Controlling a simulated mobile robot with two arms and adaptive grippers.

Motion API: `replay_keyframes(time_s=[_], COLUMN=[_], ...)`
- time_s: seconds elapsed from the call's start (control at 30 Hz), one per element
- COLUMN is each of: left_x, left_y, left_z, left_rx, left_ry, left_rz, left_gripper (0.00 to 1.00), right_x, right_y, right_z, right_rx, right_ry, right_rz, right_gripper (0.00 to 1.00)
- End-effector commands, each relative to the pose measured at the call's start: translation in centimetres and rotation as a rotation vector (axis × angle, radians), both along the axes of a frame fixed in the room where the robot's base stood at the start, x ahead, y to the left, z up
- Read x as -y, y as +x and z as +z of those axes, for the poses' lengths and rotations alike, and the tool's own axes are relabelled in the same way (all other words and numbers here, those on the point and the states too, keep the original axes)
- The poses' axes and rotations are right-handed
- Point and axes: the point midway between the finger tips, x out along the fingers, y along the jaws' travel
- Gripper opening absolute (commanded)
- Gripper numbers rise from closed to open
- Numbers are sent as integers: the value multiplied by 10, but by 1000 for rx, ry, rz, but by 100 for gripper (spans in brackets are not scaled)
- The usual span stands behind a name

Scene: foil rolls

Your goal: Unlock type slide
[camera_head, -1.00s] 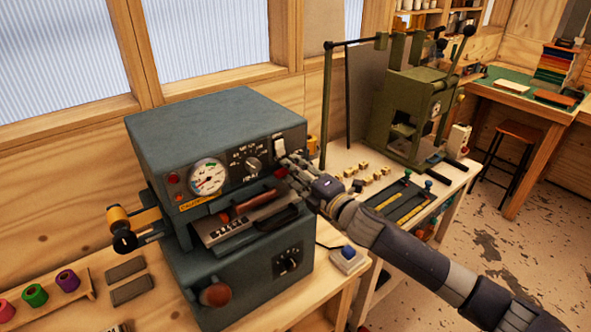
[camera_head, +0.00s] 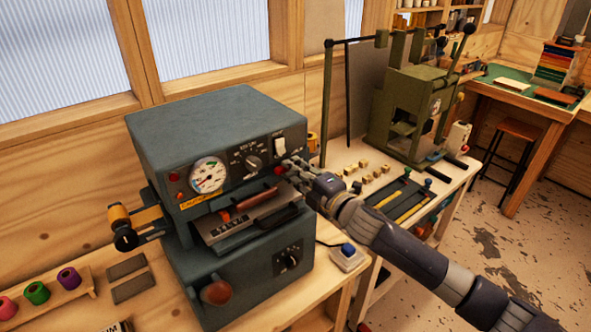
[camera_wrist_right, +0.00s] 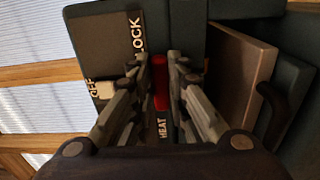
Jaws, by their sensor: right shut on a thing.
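The hot-stamping machine (camera_head: 215,130) is a dark blue-grey box with a gauge and panel. Its type slide (camera_head: 225,227) holds small type and sits in the front opening, under a wooden-handled bar (camera_head: 250,203). My right gripper (camera_head: 287,168) is at the panel's right side, just below the white switch (camera_head: 279,145). In the right wrist view, my gripper's fingers (camera_wrist_right: 162,85) stand on both sides of a small red part (camera_wrist_right: 160,88), with LOCK and HEAT lettering near it. The fingers partly hide that red part. My left gripper is not in view.
A grey box with a blue button (camera_head: 347,252) sits on the bench at the machine's right. Foil rolls (camera_head: 37,292) stand in a rack at the left. A green press (camera_head: 410,110), brass pieces and a tool tray (camera_head: 400,200) lie to the right.

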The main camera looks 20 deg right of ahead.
Motion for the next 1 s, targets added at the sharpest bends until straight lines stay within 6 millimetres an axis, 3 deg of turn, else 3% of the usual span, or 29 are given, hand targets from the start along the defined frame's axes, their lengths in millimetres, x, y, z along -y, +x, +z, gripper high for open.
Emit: replay_keyframes(time_s=[0.03, 0.1, 0.13, 0.57, 1.0], left_x=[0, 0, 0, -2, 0], left_y=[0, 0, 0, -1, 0], left_z=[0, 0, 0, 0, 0], left_rx=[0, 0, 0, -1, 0], left_ry=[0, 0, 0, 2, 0], left_rz=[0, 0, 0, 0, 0], left_gripper=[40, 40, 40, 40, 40], right_x=[0, 0, 0, 2, 26], right_y=[0, 0, 0, -6, -70], right_z=[-1, -1, -1, -1, -3], right_rx=[-2, -2, -2, -2, -5], right_ry=[3, 2, 2, 2, 0], right_rz=[-1, -1, -1, 0, -1], right_gripper=[17, 33, 35, 35, 35])
